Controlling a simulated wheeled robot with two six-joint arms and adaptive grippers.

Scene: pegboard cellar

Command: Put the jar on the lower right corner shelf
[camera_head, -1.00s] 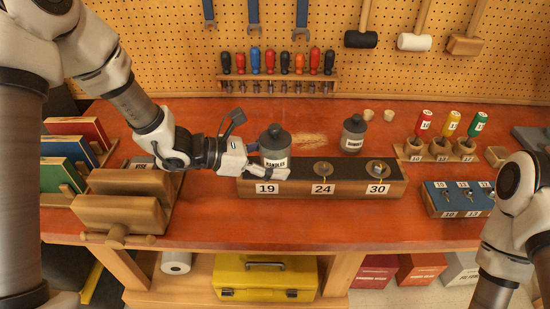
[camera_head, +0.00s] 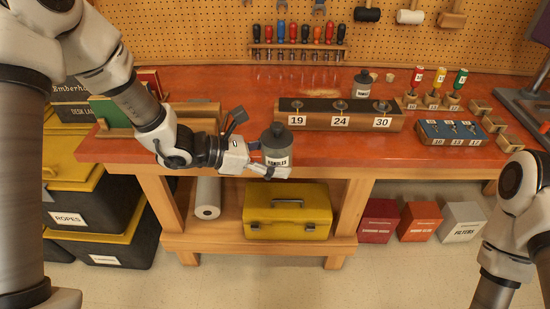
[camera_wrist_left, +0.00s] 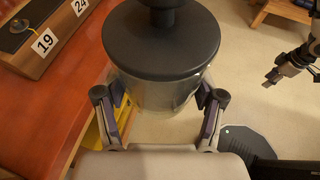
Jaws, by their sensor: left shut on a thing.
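The jar (camera_head: 277,143), grey with a dark lid and a white label, is upright in my left gripper (camera_head: 268,168), in front of the bench's front edge. In the left wrist view the jar's dark round lid (camera_wrist_left: 161,45) fills the upper middle. The two fingers of my left gripper (camera_wrist_left: 160,105) are shut on the jar's sides. My right arm shows at the right of the head view, its gripper out of that frame. In the left wrist view a dark gripper (camera_wrist_left: 272,78), seemingly my right one, hangs over the floor. I cannot make out a corner shelf.
The bench (camera_head: 235,85) carries a numbered block (camera_head: 300,122), a second jar (camera_head: 362,85) and a blue tray (camera_head: 425,128). The bench's low shelf (camera_head: 225,235) holds a yellow toolbox (camera_head: 288,210) and a white roll (camera_head: 207,198). Boxes (camera_head: 378,222) stand right of it. The floor in front is clear.

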